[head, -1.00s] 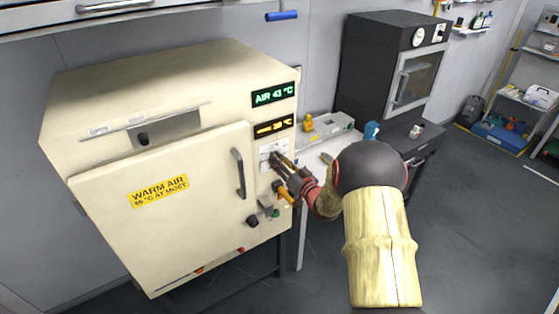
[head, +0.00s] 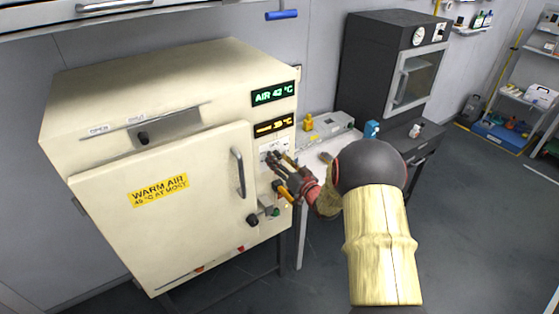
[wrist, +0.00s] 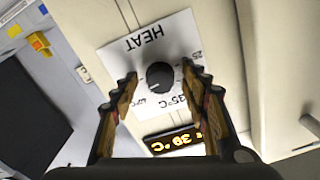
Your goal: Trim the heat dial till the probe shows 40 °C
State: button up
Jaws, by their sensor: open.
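The black heat dial (wrist: 160,75) sits on a white plate marked HEAT, with its scale around it, in the wrist view. My gripper (wrist: 159,82) is open, with one finger on each side of the dial; I cannot tell whether either finger touches it. In the head view my gripper (head: 277,160) is at the oven's control panel and hides most of the dial. The amber probe display (head: 273,126) reads about 39 °C, and it also shows in the wrist view (wrist: 174,141). The green air display (head: 273,93) above it reads 42 °C.
The cream warm-air oven (head: 95,215) has a shut door with a grey handle (head: 238,172) left of the dial. An orange lever (head: 284,193) and a black knob (head: 252,220) sit below my gripper. A bench (head: 312,160) stands to the right.

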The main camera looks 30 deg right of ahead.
jog(key=s, duration=1.2)
dwell(0.3)
